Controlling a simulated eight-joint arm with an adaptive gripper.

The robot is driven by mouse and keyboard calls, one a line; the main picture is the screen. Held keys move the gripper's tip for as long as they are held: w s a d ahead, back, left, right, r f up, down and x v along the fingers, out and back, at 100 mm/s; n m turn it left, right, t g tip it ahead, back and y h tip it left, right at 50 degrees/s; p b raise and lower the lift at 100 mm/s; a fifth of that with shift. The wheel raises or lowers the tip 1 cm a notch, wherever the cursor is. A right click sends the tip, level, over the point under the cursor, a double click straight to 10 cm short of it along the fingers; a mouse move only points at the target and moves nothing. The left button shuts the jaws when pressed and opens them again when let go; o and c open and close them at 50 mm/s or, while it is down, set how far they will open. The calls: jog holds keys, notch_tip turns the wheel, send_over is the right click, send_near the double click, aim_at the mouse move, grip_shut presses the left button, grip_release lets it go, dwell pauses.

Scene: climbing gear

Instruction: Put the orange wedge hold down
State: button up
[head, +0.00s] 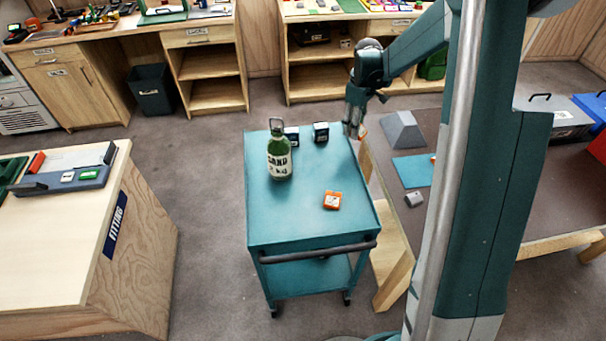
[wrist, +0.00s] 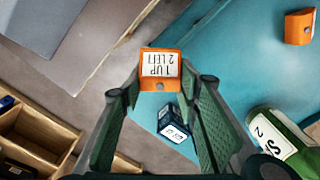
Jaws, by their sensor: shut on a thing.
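My gripper (head: 354,124) is over the far right edge of the teal cart (head: 300,222). It is shut on the orange wedge hold, which has a white label reading "1 UP 2 LEFT" and shows between the fingertips in the wrist view (wrist: 160,66). In the head view only a small orange bit of the hold (head: 363,133) shows beside the fingers. A second orange piece (head: 332,201) with a white label lies on the cart top, apart from my gripper; it also shows in the wrist view (wrist: 298,27).
On the cart stand a green sand bottle (head: 281,162) and two dark labelled blocks (head: 321,132) (head: 291,137). The brown table (head: 470,190) at right carries a grey wedge-shaped block (head: 403,132), a blue mat (head: 410,172) and a small grey piece (head: 414,199). The cart's front left is clear.

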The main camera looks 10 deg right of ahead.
jog(key=w+a+r+n, duration=0.1)
jog(key=w+a+n, duration=0.1)
jog(key=a, duration=0.7)
jog(key=w+a+n, duration=0.2)
jog(key=a+n, duration=0.1)
jog(key=a, duration=0.7)
jog(key=r+n+p, duration=0.1)
jog(key=n+p, duration=0.1)
jog(key=n, duration=0.2)
send_over(259, 152)
jog(key=shift+r, duration=0.2)
jog(key=shift+f+b, duration=0.45)
jog(key=shift+f, duration=2.7)
jog(key=shift+f, duration=0.1)
jog(key=shift+f, duration=1.8)
jog(key=shift+f, duration=0.1)
jog(key=o, duration=0.9)
